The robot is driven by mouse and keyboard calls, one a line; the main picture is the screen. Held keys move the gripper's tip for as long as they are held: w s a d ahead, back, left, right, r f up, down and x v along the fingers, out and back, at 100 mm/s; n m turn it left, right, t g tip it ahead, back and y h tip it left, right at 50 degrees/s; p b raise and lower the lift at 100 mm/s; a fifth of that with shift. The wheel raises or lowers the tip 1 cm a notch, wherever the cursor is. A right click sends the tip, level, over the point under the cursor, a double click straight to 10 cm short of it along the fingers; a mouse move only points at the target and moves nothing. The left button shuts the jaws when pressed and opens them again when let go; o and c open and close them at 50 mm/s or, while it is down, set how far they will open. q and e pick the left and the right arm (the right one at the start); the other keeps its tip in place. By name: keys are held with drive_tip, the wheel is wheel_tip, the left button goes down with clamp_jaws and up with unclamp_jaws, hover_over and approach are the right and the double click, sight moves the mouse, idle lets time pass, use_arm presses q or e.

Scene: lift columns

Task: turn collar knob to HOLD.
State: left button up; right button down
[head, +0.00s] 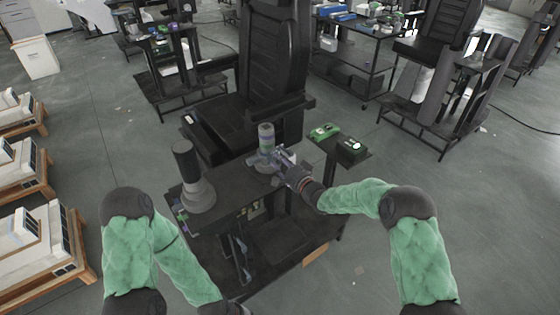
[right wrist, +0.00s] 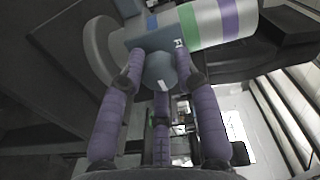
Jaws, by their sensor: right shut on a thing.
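A small lift column (head: 266,136) with pale, green and purple bands stands on the dark bench in the middle of the head view. In the right wrist view, the column (right wrist: 205,25) lies across the top, with green, white and purple bands and a grey collar (right wrist: 140,38). A blue-grey faceted knob (right wrist: 160,70) with a white mark sticks out from the collar. My right gripper (head: 277,160) is shut on the knob, its purple fingers (right wrist: 160,80) around it. A small white label beside the knob is too small to read.
A dark cylinder on a grey cone (head: 197,188) stands at the bench's left. A green device (head: 324,131) and a black box (head: 352,150) sit on a side shelf at right. A black chair (head: 270,60) stands behind the bench.

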drive_tip(key=shift+m, duration=0.4)
drive_tip(key=shift+r, duration=0.1)
drive_tip(key=c, duration=0.9)
unclamp_jaws()
drive_tip(key=v, duration=1.2)
drive_tip(key=shift+f, duration=0.2)
